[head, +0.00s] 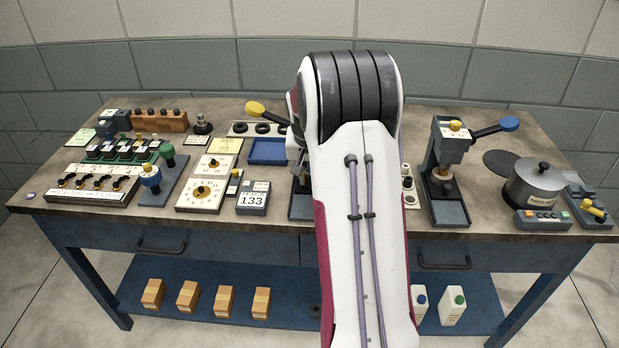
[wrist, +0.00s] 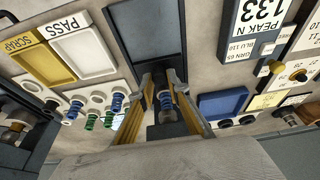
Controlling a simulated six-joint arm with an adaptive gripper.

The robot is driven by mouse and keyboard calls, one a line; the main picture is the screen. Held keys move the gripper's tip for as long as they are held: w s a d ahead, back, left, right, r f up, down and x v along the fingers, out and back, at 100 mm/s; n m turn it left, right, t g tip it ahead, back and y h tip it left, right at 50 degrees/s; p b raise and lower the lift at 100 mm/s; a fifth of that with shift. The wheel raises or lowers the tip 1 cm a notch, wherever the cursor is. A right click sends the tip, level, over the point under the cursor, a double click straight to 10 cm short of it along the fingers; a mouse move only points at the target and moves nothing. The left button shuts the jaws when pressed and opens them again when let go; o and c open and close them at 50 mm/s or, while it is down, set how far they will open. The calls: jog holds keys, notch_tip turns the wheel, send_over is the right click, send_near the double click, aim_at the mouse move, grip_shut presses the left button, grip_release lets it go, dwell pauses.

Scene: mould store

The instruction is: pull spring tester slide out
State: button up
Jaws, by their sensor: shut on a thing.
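The spring tester (head: 299,203) stands mid-bench in the head view, mostly hidden behind my arm; its dark base and a lever with a yellow knob (head: 255,107) show to the left. In the wrist view its dark tray-like base (wrist: 144,38) runs from the top edge toward my gripper (wrist: 161,80). My two yellowish fingers reach into the tester and are shut on a dark part of it, apparently the slide. A blue coil spring (wrist: 167,99) shows between the fingers. The grip itself is partly hidden.
A display reading 133 (head: 253,198) and a blue tray (head: 267,151) lie left of the tester. PASS (wrist: 83,52) and SCRAP (wrist: 45,63) trays and a rack of springs (wrist: 95,108) flank it in the wrist view. A second press with a blue knob (head: 509,123) stands right.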

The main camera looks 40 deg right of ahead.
jog(key=shift+s+a, duration=1.65)
dwell(0.4)
jog(key=shift+s+a, duration=1.3)
jog(key=shift+a, duration=0.05)
dwell(0.4)
jog(key=shift+s+a, duration=0.8)
jog(key=shift+s, duration=0.05)
jog(key=o, duration=1.6)
jog(key=shift+r, duration=0.15)
